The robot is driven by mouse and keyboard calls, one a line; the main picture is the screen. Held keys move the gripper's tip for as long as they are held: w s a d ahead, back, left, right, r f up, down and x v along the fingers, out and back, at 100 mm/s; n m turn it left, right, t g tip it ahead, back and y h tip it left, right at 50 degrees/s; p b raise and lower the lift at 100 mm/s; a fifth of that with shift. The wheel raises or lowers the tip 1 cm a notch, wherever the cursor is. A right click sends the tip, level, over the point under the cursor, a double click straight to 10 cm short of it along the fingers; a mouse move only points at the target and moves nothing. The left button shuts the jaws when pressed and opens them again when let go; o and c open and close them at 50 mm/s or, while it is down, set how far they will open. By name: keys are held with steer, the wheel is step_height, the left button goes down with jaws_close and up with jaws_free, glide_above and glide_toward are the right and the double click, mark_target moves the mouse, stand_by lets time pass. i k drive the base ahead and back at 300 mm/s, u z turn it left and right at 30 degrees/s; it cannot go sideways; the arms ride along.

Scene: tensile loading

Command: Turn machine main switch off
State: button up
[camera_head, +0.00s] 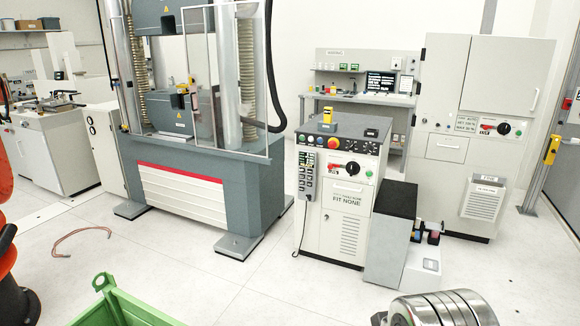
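A grey and white control cabinet (345,215) stands in the middle, beside the testing machine (195,165). Its front has a black rotary switch (352,168) on a light plate, with a red marking to its left. A red button (334,143) sits above it, and small coloured knobs are next to it. A taller cabinet (485,75) at the right carries a similar dark rotary switch (503,128) with a red marking. The labels are too small to tell which is the main switch, and both switch positions are unclear. My gripper is not in view.
A green crate (120,305) and a stack of metal discs (440,308) are at the front. A grey block (392,235) stands right of the control cabinet. A copper-coloured cable loop (85,240) lies on the floor. The floor before the control cabinet is clear.

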mark_target(353, 169)
steer(key=z, duration=0.25)
steer(key=i, duration=1.05)
steer(key=u, duration=0.45)
steer(key=i, duration=2.45)
